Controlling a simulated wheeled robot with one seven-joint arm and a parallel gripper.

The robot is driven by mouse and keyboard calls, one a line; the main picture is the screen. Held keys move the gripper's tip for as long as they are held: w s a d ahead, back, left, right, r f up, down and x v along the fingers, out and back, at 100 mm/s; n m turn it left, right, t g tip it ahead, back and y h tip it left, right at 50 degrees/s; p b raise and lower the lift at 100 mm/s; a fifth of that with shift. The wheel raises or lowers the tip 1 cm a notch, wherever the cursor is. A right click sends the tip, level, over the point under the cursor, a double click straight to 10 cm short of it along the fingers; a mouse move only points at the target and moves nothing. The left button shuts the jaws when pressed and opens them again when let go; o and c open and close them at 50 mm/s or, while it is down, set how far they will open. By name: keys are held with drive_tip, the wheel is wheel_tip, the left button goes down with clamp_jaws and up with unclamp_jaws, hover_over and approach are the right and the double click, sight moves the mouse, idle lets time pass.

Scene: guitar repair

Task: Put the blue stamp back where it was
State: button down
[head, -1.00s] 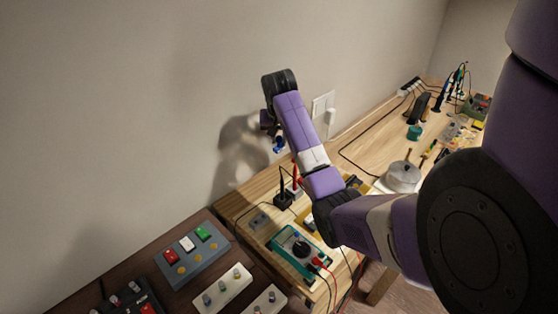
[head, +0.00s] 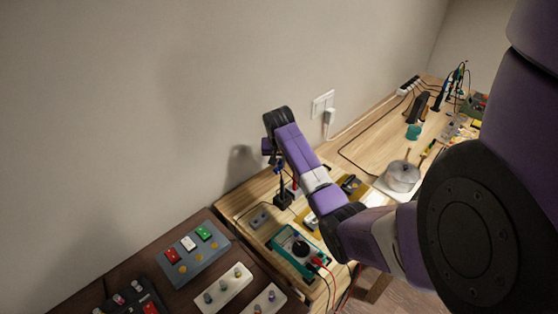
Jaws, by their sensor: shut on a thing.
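My gripper (head: 272,157) hangs at the end of my purple arm, over the back left part of the wooden workbench, near the wall. It is shut on the blue stamp (head: 280,165), which is small and dark blue here and partly hidden by the gripper. The stamp is above the bench, over a small black block-like object (head: 284,201). I cannot tell whether the two touch.
A teal multimeter (head: 298,249) with a red lead lies in front. A grey pedal with coloured switches (head: 192,252) and white pedals (head: 222,289) lie on the dark table at left. A round grey pot-like object (head: 403,176) stands at right.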

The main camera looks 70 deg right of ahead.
drive_tip(key=c, duration=1.3)
unclamp_jaws()
drive_tip(key=shift+f, duration=0.1)
drive_tip(key=b+v, duration=0.1)
drive_tip(key=v, duration=1.1)
drive_tip(key=shift+s, duration=0.1)
